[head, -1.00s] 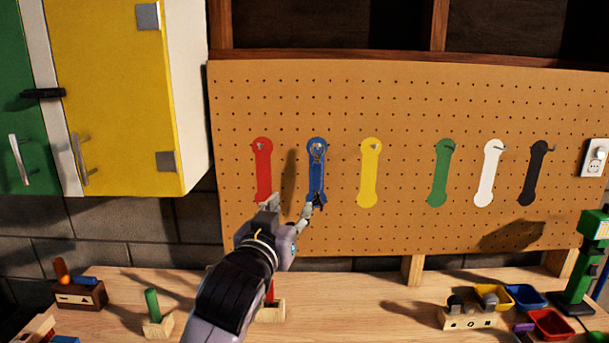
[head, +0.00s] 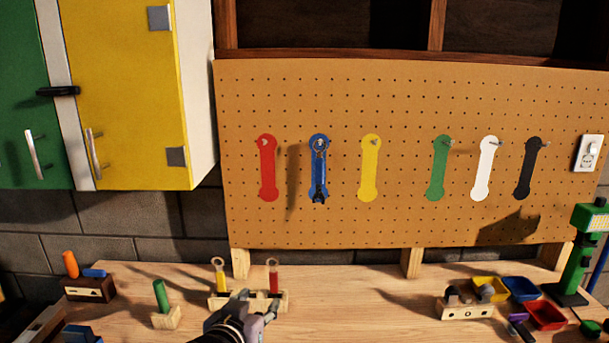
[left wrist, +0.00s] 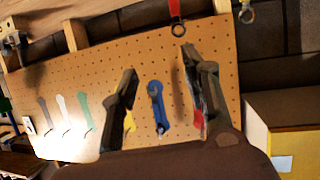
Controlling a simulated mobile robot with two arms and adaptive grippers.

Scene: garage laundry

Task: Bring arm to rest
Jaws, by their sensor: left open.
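My left gripper (head: 256,304) is low in the head view, in front of the wooden tool holder (head: 221,302) on the workbench. In the left wrist view its two fingers (left wrist: 161,75) are spread apart with nothing between them, and the pegboard shows behind. A blue tool (head: 319,168) hangs on the pegboard (head: 400,105) over a blue outline. My right gripper does not show.
The holder carries a yellow-handled tool (head: 220,275) and a red-handled tool (head: 274,278), close to my gripper. Small colored bins (head: 546,316) and a green lamp (head: 587,250) stand at the right. A yellow cabinet (head: 125,100) hangs at upper left.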

